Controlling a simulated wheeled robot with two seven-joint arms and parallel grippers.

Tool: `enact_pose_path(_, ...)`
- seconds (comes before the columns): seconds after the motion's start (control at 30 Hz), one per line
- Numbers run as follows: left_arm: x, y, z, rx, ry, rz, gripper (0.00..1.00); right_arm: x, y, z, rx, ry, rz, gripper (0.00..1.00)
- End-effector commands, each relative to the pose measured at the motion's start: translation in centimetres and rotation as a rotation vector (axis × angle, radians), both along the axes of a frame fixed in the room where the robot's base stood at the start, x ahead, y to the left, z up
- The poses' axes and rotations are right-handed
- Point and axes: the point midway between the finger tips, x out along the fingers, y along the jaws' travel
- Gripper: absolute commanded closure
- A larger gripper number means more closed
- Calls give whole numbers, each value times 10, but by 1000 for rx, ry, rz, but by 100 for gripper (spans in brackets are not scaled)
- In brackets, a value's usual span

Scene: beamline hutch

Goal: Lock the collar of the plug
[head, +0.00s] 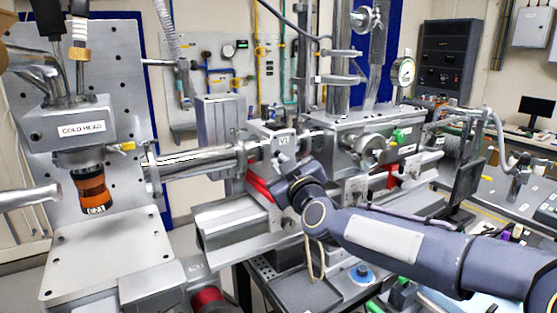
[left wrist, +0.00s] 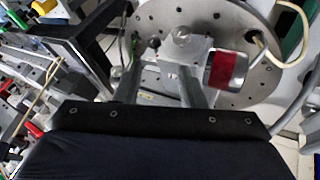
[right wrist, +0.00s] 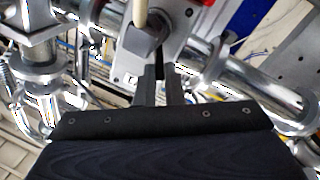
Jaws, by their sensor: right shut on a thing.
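My right gripper (head: 288,182) is at the grey box in the middle of the beamline in the head view. In the right wrist view its fingers (right wrist: 165,78) are close together on a dark grey plug (right wrist: 143,42) with a tan cable. The plug is against the face of the light grey box (right wrist: 182,22). I cannot make out the collar separately from the plug body, nor its turned position. My left gripper (left wrist: 160,82) shows only in the left wrist view, with its fingers apart and nothing seen gripped between them.
A round drilled metal plate (left wrist: 255,72) and a red-marked block (left wrist: 222,70) lie beyond my left fingers. The tan cable (head: 317,260) hangs in a loop below my right wrist. A metal beam pipe (head: 200,161) runs left from the box towards the cold head (head: 80,128).

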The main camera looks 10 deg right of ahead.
Motion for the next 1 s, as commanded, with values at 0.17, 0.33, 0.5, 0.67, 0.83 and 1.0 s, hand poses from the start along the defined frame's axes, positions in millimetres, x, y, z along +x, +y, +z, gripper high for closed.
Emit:
enact_pose_path(0.17,0,0,15,0,0,0,64,2,-6,7,150,56,-1,100)
enact_pose_path(0.33,0,0,22,0,0,0,64,4,-12,8,271,101,-1,100)
enact_pose_path(0.5,0,0,26,0,0,0,64,6,-15,8,364,134,-1,100)
enact_pose_path(0.67,0,0,29,0,0,0,64,7,-18,8,420,155,0,100)
enact_pose_path(0.83,0,0,30,0,0,0,64,7,-19,8,452,165,-1,100)
enact_pose_path(1.0,0,0,30,0,0,0,64,7,-20,8,460,169,-1,100)
